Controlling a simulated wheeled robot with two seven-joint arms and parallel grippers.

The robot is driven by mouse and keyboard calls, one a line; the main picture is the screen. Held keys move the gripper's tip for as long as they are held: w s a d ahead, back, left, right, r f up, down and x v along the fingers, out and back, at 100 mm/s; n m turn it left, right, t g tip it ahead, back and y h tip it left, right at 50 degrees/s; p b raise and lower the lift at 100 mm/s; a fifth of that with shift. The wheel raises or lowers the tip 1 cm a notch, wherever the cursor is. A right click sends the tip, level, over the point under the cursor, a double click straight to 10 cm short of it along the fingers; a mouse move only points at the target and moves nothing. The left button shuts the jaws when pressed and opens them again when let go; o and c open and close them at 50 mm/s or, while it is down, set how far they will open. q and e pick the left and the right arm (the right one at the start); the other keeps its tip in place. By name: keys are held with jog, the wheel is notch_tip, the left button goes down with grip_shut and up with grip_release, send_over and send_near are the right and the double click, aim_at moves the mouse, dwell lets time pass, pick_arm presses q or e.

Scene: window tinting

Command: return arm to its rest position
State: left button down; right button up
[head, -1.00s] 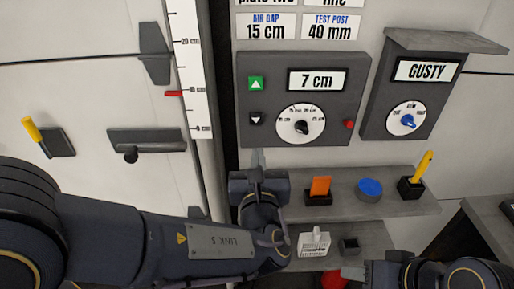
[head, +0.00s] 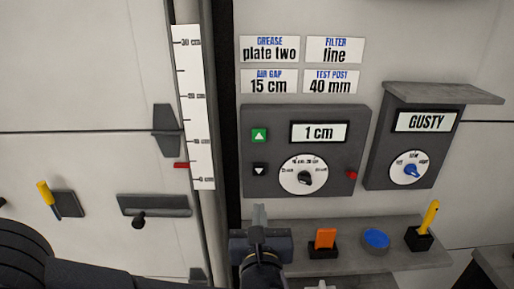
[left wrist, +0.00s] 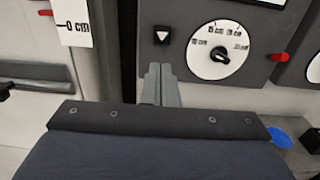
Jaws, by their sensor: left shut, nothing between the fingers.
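My left gripper (head: 259,213) is in the lower middle of the head view, below the grey control box (head: 255,185). Its fingers are shut together with nothing between them, pointing up. In the left wrist view the closed fingers (left wrist: 160,84) stand below and left of the round dial (left wrist: 222,50), apart from it. The box display (head: 319,132) reads 1 cm. Its dial (head: 292,184) has a black knob, and a green up button (head: 259,135) and a black down button (head: 260,169) sit to the left. My right gripper is not in view.
A shelf (head: 390,258) beside my left gripper bears an orange block (head: 325,238), a blue disc (head: 376,239) and a yellow-handled tool (head: 431,215). A GUSTY box (head: 380,172) is at right. A ruler (head: 202,165) with a red marker (head: 181,165) stands left.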

pick_arm(q)
jog(key=s+a+f+n+g+y, duration=0.1)
jog(key=a+f+n+g+y, duration=0.15)
jog(key=a+n, duration=0.4)
jog(key=a+f+n+g+y, duration=0.2)
jog(key=a+n+g+y, duration=0.15)
jog(key=a, duration=0.65)
jog(key=s+a+f+n+g+h, duration=0.1)
jog(key=s+a+f+n+g, duration=0.45)
jog(key=a+n, duration=0.25)
jog(key=s+a+f+n+g+h, duration=0.2)
jog(key=s+n+g+h, duration=0.1)
jog(key=s+n, duration=0.45)
jog(key=s+d+r+n+t+h, duration=0.2)
jog(key=s+d+n+h, duration=0.2)
jog(key=n, duration=0.8)
jog(key=shift+s+d+h, duration=0.4)
jog(key=shift+s+h, duration=0.7)
jog(key=shift+s, duration=0.05)
